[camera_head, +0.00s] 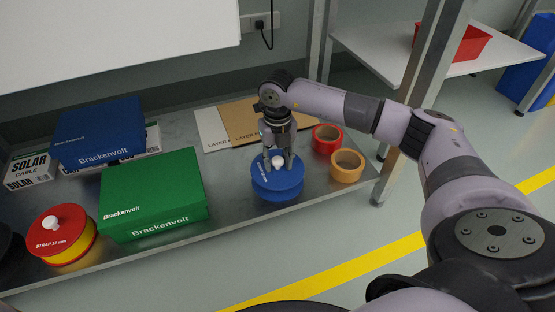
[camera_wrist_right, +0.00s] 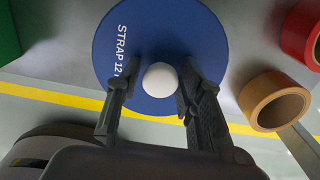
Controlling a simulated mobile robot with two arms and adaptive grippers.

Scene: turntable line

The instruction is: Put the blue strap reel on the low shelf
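The blue strap reel (camera_head: 277,184), with a white ball knob (camera_head: 278,161) on top, stands flat on the grey metal low shelf (camera_head: 240,220), near its right end. My right gripper (camera_head: 278,163) points down over the reel, one finger on each side of the knob. In the right wrist view the white knob (camera_wrist_right: 160,80) lies between the spread fingertips (camera_wrist_right: 158,82), with a gap at the left finger; the right finger is close to it. The blue disc (camera_wrist_right: 115,45) shows the word STRAP. My left gripper is not in view.
Tape rolls, red (camera_head: 326,138) and orange (camera_head: 347,166), stand right of the reel. A green box (camera_head: 153,195) and a red-topped yellow reel (camera_head: 62,232) are left. Flat cardboard (camera_head: 250,122) lies behind. A steel post (camera_head: 420,60) stands at the right. Shelf front is clear.

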